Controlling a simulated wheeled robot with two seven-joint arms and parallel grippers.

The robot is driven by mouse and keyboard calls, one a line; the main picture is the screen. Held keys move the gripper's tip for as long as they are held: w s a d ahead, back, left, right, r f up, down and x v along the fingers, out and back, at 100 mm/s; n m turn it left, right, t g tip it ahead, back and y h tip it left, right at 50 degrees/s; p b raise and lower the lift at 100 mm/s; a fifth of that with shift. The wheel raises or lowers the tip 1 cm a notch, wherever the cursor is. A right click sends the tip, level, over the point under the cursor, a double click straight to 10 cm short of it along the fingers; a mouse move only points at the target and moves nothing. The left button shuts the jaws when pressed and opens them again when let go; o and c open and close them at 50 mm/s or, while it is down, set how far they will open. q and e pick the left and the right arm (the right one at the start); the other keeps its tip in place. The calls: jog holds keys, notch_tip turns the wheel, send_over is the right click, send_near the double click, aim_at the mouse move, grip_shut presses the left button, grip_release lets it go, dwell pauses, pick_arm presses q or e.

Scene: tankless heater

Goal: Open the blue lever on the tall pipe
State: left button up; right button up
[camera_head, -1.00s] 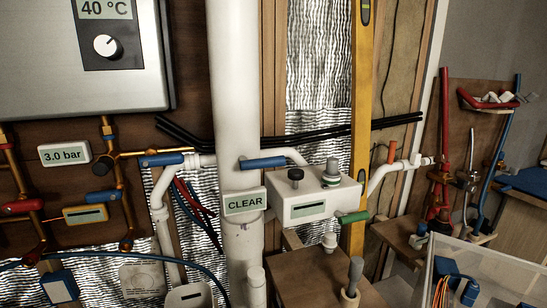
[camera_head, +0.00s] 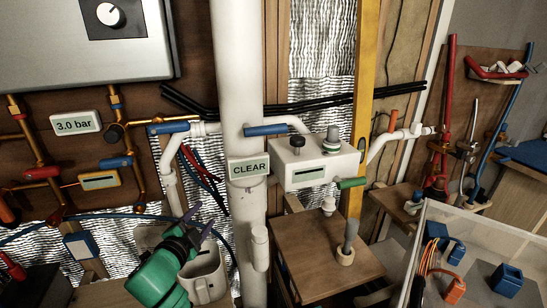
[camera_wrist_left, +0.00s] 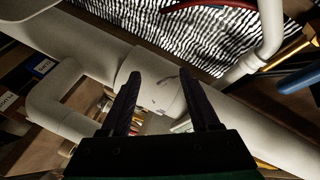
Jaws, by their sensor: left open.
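The tall white pipe (camera_head: 237,100) runs upright through the middle of the head view. A blue lever (camera_head: 265,130) lies about level at the pipe, pointing right. My left gripper (camera_head: 199,219), with a green body and dark fingers, is low and left of the pipe, below the lever and apart from it. It is open, with nothing seen between its fingers. In the left wrist view its fingers (camera_wrist_left: 160,75) point toward a thick white pipe (camera_wrist_left: 240,125). A blue piece (camera_wrist_left: 300,78) shows at the right edge; I cannot tell which lever it is. My right gripper is not in view.
Another blue lever (camera_head: 168,128) sits left on a thinner white pipe. A CLEAR sign (camera_head: 249,168) is on the tall pipe. A grey mug-like container (camera_head: 205,278) is beside my left gripper.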

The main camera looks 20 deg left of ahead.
pick_arm(q)
jog(key=w+d+r+m+t+h, duration=0.1)
jog(key=d+r+m+t+h, duration=0.1)
jog(key=r+m+h, duration=0.4)
jog(key=w+d+r+m+t+h, duration=0.1)
jog(key=r+m+t, duration=0.1)
jog(key=r+m, duration=0.45)
jog(key=m+g+h, duration=0.4)
jog(key=m+h, duration=0.3)
jog(key=m, duration=0.2)
send_near(274, 129)
jog(key=p+x, duration=0.2)
jog(key=x, duration=0.1)
jog(key=p+x, duration=0.2)
jog(key=x, duration=0.1)
jog(key=p+x, duration=0.3)
jog(key=shift+w+a, duration=0.2)
jog(key=shift+w, duration=0.45)
jog(key=shift+w+d+f, duration=0.15)
jog(key=shift+w+d, duration=0.2)
jog(key=shift+w, duration=0.05)
grip_shut()
